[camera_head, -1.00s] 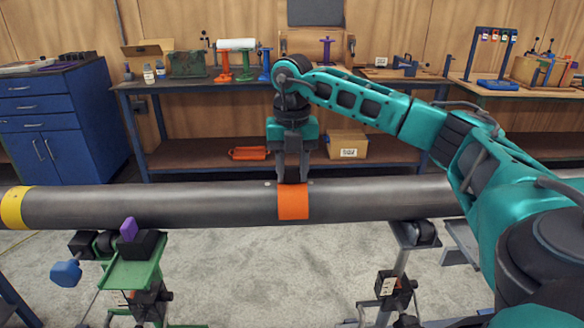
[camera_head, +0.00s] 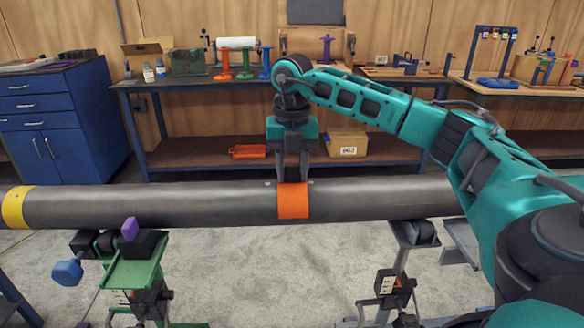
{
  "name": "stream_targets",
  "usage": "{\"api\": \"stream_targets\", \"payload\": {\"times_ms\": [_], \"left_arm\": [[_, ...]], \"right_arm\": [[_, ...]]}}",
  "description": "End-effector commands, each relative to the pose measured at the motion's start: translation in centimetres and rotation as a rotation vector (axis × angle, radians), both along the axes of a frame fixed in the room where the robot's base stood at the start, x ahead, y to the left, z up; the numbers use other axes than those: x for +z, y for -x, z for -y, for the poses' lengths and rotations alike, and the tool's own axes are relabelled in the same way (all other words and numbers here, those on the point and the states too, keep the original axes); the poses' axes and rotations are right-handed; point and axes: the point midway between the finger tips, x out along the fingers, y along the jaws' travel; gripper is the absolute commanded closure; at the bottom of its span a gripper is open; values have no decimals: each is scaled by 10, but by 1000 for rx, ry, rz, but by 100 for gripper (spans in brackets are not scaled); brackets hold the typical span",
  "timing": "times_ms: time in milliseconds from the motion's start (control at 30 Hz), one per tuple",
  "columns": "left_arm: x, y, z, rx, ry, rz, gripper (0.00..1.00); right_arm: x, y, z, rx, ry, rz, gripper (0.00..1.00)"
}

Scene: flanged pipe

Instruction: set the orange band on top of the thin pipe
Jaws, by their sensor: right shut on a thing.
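A long grey pipe (camera_head: 200,206) lies level across the view, with a yellow band at its left end. The orange band (camera_head: 293,203) drapes over the top and near side of the pipe, around its middle. My right gripper (camera_head: 293,180) points straight down, its fingertips at the band's upper edge and shut on it. The far side of the band and the exact grip are hidden. My left gripper is not in view.
A green stand (camera_head: 137,272) with a blue knob sits under the pipe's left part, and a grey stand (camera_head: 395,285) under its right part. A blue workbench (camera_head: 190,82) and a blue cabinet (camera_head: 50,125) stand behind. The floor between the stands is clear.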

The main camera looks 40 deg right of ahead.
Motion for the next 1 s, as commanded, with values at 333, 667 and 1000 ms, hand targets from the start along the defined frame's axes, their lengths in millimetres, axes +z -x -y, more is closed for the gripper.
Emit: {"api": "stream_targets", "payload": {"times_ms": [333,667,1000], "left_arm": [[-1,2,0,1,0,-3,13],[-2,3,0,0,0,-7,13],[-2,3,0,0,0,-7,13]], "right_arm": [[0,0,0,0,0,0,51],[0,0,0,0,0,0,32],[0,0,0,0,0,0,32]]}}
